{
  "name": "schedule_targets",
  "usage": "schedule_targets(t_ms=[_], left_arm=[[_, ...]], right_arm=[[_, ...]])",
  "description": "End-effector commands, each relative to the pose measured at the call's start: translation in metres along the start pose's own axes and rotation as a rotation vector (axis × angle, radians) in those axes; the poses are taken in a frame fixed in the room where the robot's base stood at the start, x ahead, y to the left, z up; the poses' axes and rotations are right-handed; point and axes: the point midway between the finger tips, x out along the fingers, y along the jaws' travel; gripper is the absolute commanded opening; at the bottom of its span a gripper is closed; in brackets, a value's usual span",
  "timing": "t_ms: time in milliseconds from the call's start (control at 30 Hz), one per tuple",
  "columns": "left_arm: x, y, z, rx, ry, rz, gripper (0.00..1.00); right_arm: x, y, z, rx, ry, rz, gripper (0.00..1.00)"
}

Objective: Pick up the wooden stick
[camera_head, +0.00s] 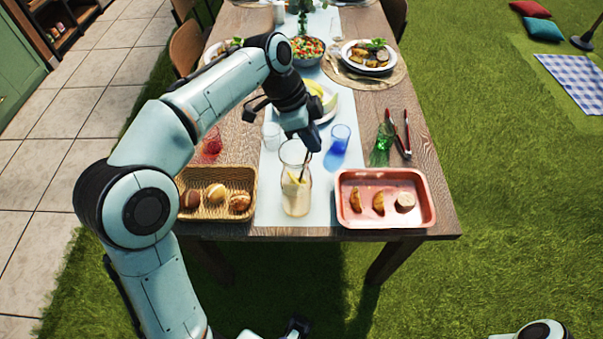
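The wooden stick (305,168) is a thin dark rod leaning in a clear glass jug (295,200) of pale drink with a lemon slice. The jug stands upright near the front edge of the table. My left gripper (309,146) points down just above the jug's mouth, at the stick's upper end. The gripper hides the stick's top, and I cannot tell whether its fingers touch or hold the stick. At the bottom edge a dark part (296,326), possibly my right gripper, is mostly cut off.
A wicker basket (217,172) with bread rolls stands left of the jug. A pink tray (385,222) with food stands right of it. A blue glass (340,138), a green glass (381,150), a red glass (211,142) and red-handled tongs (407,130) stand or lie close behind.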

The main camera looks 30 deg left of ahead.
Motion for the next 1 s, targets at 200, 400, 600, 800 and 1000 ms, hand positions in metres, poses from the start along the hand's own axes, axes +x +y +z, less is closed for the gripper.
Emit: schedule_targets(t_ms=[200, 400, 600, 800, 1000], left_arm=[[0.000, 0.000, 0.000, 0.000, 0.000, 0.000, 0.00], [0.000, 0.000, 0.000, 0.000, 0.000, 0.000, 0.00], [-0.009, 0.000, -0.004, 0.000, 0.001, -0.002, 0.00], [-0.037, 0.000, -0.016, 0.002, 0.003, -0.004, 0.00], [-0.085, 0.002, -0.036, 0.003, 0.003, -0.005, 0.00]], right_arm=[[0.000, 0.000, 0.000, 0.000, 0.000, 0.000, 0.43], [0.000, 0.000, 0.000, 0.000, 0.000, 0.000, 0.43], [-0.003, -0.001, 0.000, 0.000, 0.001, 0.000, 0.43], [-0.011, -0.004, -0.001, -0.001, 0.004, -0.001, 0.43], [-0.029, -0.011, -0.002, -0.004, 0.010, -0.004, 0.43]])
